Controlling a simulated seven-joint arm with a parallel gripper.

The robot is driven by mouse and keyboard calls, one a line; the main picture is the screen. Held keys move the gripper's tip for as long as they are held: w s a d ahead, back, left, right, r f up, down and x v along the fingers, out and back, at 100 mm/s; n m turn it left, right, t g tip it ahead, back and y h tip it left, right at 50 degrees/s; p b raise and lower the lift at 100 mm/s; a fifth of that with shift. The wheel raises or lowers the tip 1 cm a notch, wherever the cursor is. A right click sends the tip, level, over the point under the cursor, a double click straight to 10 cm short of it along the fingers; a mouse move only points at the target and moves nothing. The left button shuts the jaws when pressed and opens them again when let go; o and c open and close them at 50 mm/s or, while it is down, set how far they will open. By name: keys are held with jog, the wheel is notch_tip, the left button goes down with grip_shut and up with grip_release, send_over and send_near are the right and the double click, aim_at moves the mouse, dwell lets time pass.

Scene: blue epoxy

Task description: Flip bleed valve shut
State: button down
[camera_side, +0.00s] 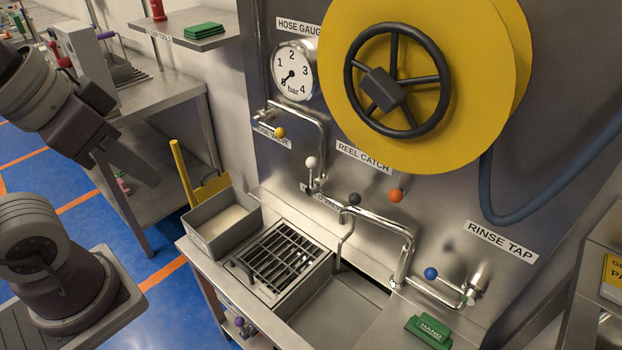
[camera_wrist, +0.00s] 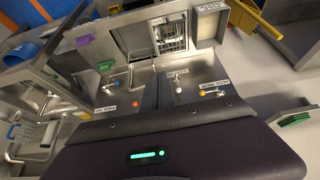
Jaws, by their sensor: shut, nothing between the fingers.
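Below the hose gauge (camera_side: 295,70) in the side view, a small lever with a white ball knob (camera_side: 311,162) stands upright on a pipe fitting. A partly covered label (camera_side: 320,196) just below it seems to end in "valve", but I cannot read it fully. The white knob also shows in the wrist view (camera_wrist: 178,75). My gripper (camera_side: 150,178) is at the left in the side view, shut and empty, well away from the panel.
A yellow reel (camera_side: 450,110) with a black handwheel fills the upper panel. A grey bin (camera_side: 212,243) and a sink (camera_side: 335,305) lie below. Open space separates my arm from the panel.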

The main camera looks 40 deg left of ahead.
jog(key=w+d+f+n+g+y, duration=0.2)
jog(key=w+d+f+n+g, duration=0.3)
jog(key=w+d+g, duration=0.4)
jog(key=w+d+f+m+t+y, duration=0.25)
jog(key=w+f+y, duration=0.5)
jog(key=f, duration=0.65)
jog(key=w+d+f+m+t+y, duration=0.1)
jog(key=w+m+t+y, duration=0.3)
jog(key=w+m+t, duration=0.5)
jog(key=w+f+t, duration=0.1)
jog(key=w+t, duration=0.1)
jog(key=w, duration=0.3)
jog(key=shift+w, duration=0.4)
